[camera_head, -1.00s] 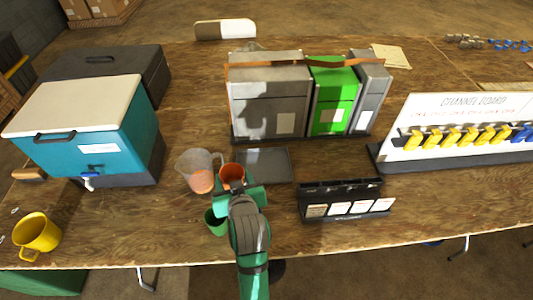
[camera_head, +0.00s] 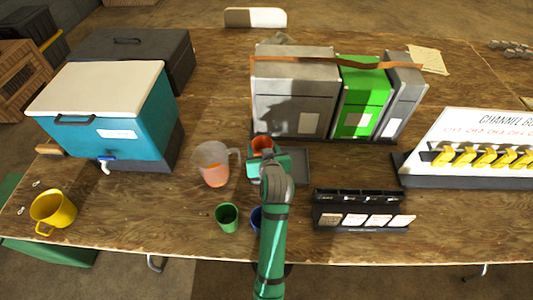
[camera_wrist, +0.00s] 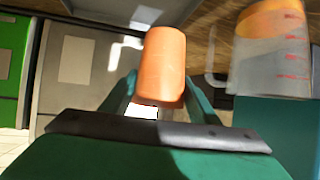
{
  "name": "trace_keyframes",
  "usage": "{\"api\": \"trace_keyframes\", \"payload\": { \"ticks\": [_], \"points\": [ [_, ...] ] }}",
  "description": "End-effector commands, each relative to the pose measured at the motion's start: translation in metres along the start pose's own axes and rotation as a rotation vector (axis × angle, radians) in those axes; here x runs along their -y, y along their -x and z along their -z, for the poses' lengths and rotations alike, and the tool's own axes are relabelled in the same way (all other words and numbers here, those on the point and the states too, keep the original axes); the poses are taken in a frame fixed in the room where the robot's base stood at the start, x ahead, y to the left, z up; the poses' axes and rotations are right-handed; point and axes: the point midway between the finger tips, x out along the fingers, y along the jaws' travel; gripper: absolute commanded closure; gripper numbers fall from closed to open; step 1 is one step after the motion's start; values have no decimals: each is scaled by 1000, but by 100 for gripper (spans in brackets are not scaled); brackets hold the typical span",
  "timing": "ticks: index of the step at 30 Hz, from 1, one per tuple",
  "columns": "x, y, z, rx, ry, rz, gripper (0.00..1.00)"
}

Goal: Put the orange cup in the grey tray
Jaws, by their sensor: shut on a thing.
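My gripper (camera_head: 263,157) is shut on the orange cup (camera_head: 262,144), which is upright in the head view. In the wrist view the orange cup (camera_wrist: 165,65) sits between the two green fingers (camera_wrist: 155,95). The grey tray (camera_head: 297,165) is a flat, dark tray on the wooden table, in front of the grey binders. My gripper and the cup are at its left end and hide that part of it. I cannot tell the cup's exact height above the tray.
A clear measuring jug (camera_head: 214,164) with orange contents stands just left of my gripper. A green cup (camera_head: 227,217) and a partly hidden blue cup (camera_head: 256,218) stand nearer. A black card holder (camera_head: 362,210) is at the right; grey boxes (camera_head: 293,95) stand behind the tray.

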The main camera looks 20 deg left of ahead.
Motion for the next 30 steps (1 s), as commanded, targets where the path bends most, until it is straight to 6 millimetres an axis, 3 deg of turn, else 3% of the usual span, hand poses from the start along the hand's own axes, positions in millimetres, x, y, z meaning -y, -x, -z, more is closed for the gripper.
{"api": "trace_keyframes", "payload": {
  "ticks": [7, 14, 21, 30],
  "points": [
    [-17, -33, -15, -1, -4, -8, 70],
    [-20, -43, -20, -1, -3, -7, 70],
    [-18, -58, -45, 0, -2, -4, 70],
    [-19, -60, -47, -2, -1, -4, 70]
  ]
}}
